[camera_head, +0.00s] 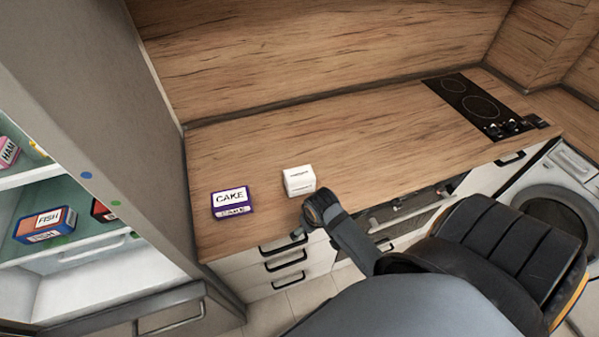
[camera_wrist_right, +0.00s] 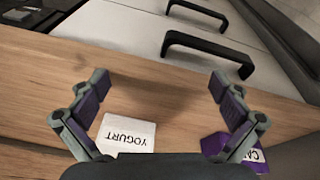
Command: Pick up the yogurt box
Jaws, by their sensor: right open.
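The yogurt box (camera_head: 299,181) is a small white box on the wooden worktop, close to its front edge. In the right wrist view the yogurt box (camera_wrist_right: 127,134) shows its YOGURT label near the bottom, just inside the left finger. My right gripper (camera_wrist_right: 160,88) is open with nothing between its fingertips. In the head view my right arm comes in from the lower right, with the wrist (camera_head: 322,208) at the counter's front edge beside the box; the fingers are hard to make out there. My left gripper is not in view.
A purple and white cake box (camera_head: 232,201) stands left of the yogurt box; it also shows near the right finger in the wrist view (camera_wrist_right: 250,156). Drawers with dark handles (camera_head: 284,254) lie below the counter edge. An open fridge (camera_head: 75,245) is at left. The worktop right of the yogurt box is clear up to the hob (camera_head: 475,103).

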